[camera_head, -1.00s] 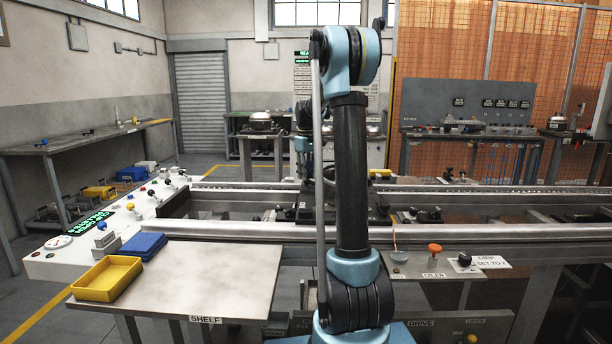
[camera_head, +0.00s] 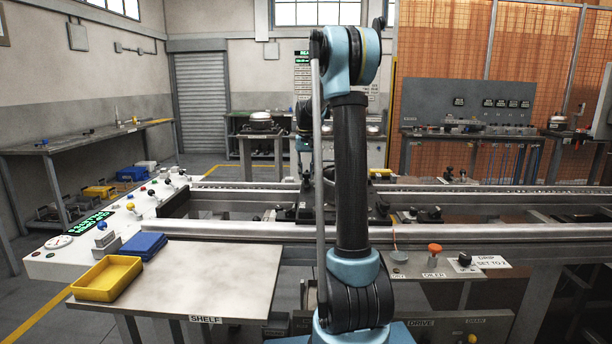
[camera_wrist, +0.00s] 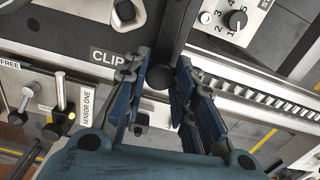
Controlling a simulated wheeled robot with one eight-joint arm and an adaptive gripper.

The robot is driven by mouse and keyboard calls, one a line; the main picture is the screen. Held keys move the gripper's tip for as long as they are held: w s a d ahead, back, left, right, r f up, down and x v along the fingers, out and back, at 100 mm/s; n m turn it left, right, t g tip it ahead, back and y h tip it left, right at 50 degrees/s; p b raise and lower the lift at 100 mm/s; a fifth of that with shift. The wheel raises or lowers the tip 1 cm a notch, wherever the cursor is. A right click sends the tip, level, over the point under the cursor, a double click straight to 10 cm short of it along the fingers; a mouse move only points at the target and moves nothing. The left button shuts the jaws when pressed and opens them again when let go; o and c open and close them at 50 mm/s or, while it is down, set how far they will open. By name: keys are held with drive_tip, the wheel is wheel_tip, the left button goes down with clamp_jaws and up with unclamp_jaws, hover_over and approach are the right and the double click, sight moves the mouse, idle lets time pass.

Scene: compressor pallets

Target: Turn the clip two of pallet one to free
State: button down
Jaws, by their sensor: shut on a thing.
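In the wrist view, the two dark blue fingers of my gripper (camera_wrist: 163,70) stand either side of the round black end of a clip lever (camera_wrist: 160,79) and are shut on it. The lever's dark bar runs up between the fingertips. A plate reading CLIP (camera_wrist: 106,58) is left of the fingers, and its number is hidden behind a finger. A FREE label (camera_wrist: 9,65) shows at the left edge. In the head view my arm hides the gripper and most of the pallet (camera_head: 290,213).
A SENSOR ONE post (camera_wrist: 61,92) stands left of my gripper. A numbered dial (camera_wrist: 236,19) and a toothed metal rail (camera_wrist: 265,98) lie to the right. In the head view, a shelf (camera_head: 225,275) with a yellow tray (camera_head: 107,291) is in front of the conveyor.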

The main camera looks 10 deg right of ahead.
sight(306, 174)
drive_tip(key=shift+m, duration=0.6)
drive_tip(key=c, duration=1.3)
unclamp_jaws()
drive_tip(key=shift+r, duration=0.15)
wheel_tip(306, 174, up, 12)
drive_tip(key=shift+f, duration=0.15)
